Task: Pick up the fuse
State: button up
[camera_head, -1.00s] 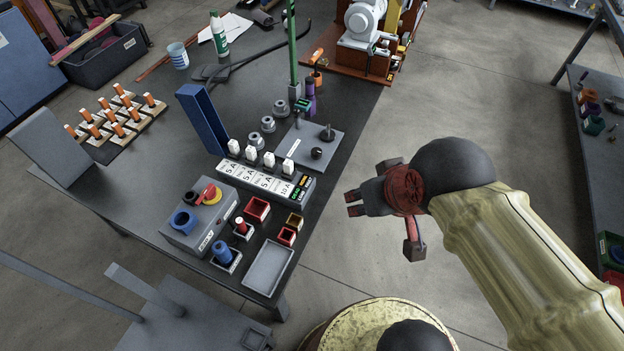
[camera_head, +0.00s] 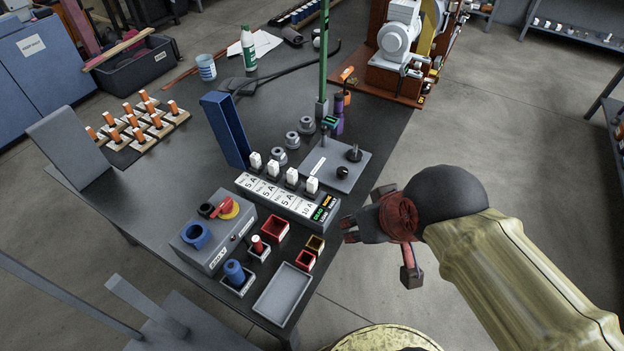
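Several small white blocks, which look like fuses (camera_head: 291,176), stand upright in a row along the back of a grey holder (camera_head: 266,203) with white rating labels such as 5 A and 10 A. I cannot tell which one the task means. My gripper (camera_head: 346,230) is just right of the holder's right end, over or beside the table's right edge. Its two dark fingertips point left with a small gap between them, and nothing shows in it. It is apart from the white blocks; its height is hard to judge.
The dark table (camera_head: 180,180) also bears a grey switch box (camera_head: 212,243) with a red knob, small red cups (camera_head: 275,229), a grey tray (camera_head: 283,293), a blue upright bin (camera_head: 224,130), a green pole (camera_head: 323,60) and orange-topped pieces (camera_head: 137,120). Floor right of the table is clear.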

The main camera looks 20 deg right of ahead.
aim_at(312, 182)
jog(key=i+l+u, duration=0.1)
jog(key=i+l, duration=0.15)
jog(key=i+l+u, duration=0.15)
jog(key=l, duration=0.3)
jog(key=i+l+u, duration=0.1)
jog(key=i+l, duration=0.2)
jog(key=l, duration=0.1)
